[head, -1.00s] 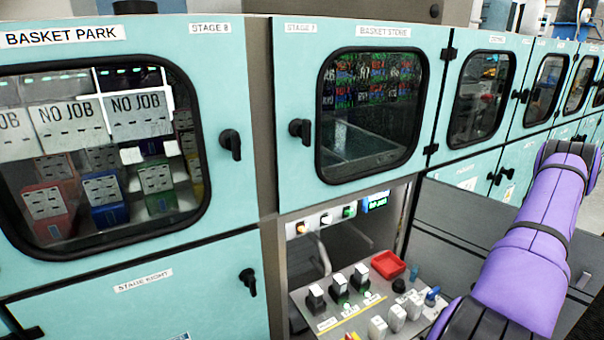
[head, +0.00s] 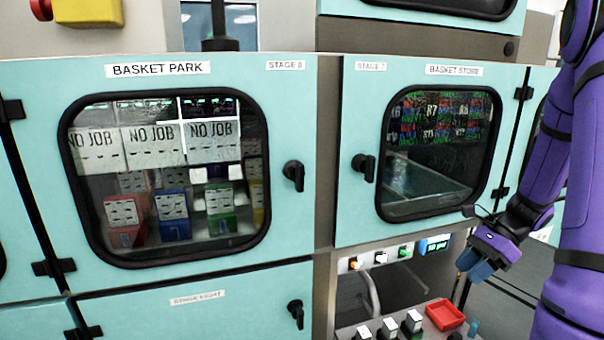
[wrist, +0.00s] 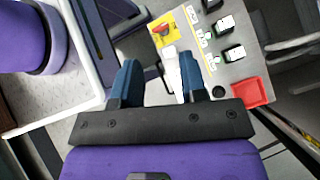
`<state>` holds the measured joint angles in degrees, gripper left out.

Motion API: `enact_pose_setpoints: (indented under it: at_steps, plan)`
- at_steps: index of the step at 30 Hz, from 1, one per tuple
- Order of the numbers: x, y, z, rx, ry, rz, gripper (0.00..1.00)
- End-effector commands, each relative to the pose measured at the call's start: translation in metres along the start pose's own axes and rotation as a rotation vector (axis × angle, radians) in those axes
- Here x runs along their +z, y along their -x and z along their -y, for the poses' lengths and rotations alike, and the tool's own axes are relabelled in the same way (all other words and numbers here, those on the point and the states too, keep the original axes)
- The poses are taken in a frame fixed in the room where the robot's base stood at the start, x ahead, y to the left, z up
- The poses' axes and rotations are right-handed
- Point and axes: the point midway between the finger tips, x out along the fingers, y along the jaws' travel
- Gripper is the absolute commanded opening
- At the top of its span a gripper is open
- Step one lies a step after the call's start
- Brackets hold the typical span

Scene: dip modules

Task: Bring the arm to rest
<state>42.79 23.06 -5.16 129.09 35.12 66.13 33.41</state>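My purple arm (head: 575,180) comes down the right side of the head view and bends back up to the forearm. My gripper (head: 474,266) hangs at its end, in front of the lower part of the Basket Store cabinet. In the wrist view the two blue fingers of my gripper (wrist: 158,75) stand apart with nothing held between them. White switches on the panel show beyond the fingers.
The control panel (wrist: 235,80) with switches and a red tray (head: 444,314) lies below my gripper. The Basket Park door (head: 290,100) and Basket Store door (head: 440,225) are closed.

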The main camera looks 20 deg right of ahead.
Motion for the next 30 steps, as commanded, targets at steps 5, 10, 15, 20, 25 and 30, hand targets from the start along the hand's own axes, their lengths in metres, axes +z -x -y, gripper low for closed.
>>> enact_pose_setpoints:
  at_steps: [5,10,15,20,25,30]
  plan:
    - [0.057,0.008,-0.011,0.03,0.255,-0.131,0.39]
    - [0.104,0.011,-0.028,0.061,0.495,-0.25,0.39]
    - [0.146,0.014,-0.05,0.088,0.736,-0.366,0.39]
    - [0.18,0.016,-0.074,0.113,0.963,-0.475,0.39]
    - [0.21,0.018,-0.102,0.133,1.203,-0.591,0.39]
    - [0.235,0.02,-0.132,0.147,1.437,-0.708,0.39]
